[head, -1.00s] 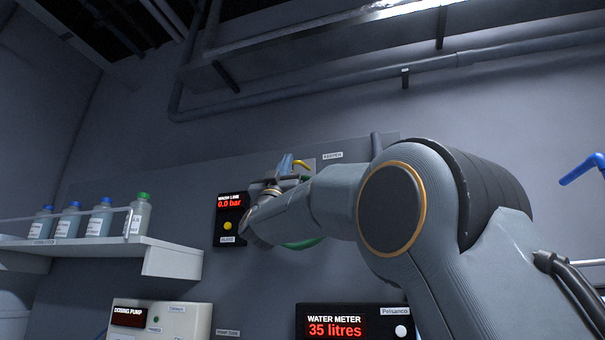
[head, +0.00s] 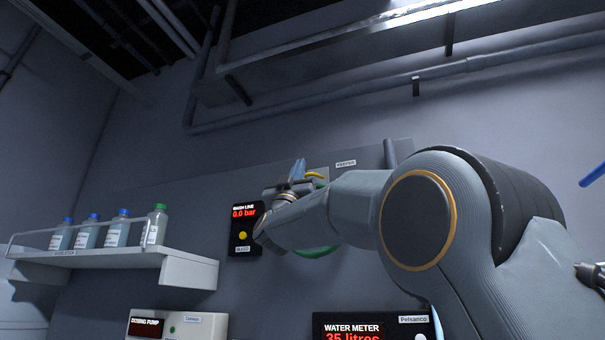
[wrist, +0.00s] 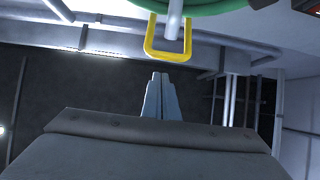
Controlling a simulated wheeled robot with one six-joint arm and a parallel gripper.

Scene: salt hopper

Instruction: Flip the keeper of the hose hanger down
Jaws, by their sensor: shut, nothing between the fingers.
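The keeper (wrist: 149,38) is a yellow U-shaped loop in the wrist view, around a pale bar of the hose hanger (wrist: 175,20). A green hose (wrist: 225,5) curves behind it at the top edge. My gripper (wrist: 160,78) is shut and empty; its blue-grey fingertips show just below the loop in the picture, with a gap between them. In the head view my gripper (head: 299,166) points up at the wall panel, just left of the yellow keeper (head: 315,174). My arm hides most of the hanger, and a bit of green hose (head: 316,252) shows beneath it.
A shelf (head: 130,255) with several blue- or green-capped bottles is further left. A dosing pump (head: 178,325) and a water meter (head: 375,327) are below. Pipes run along the wall above.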

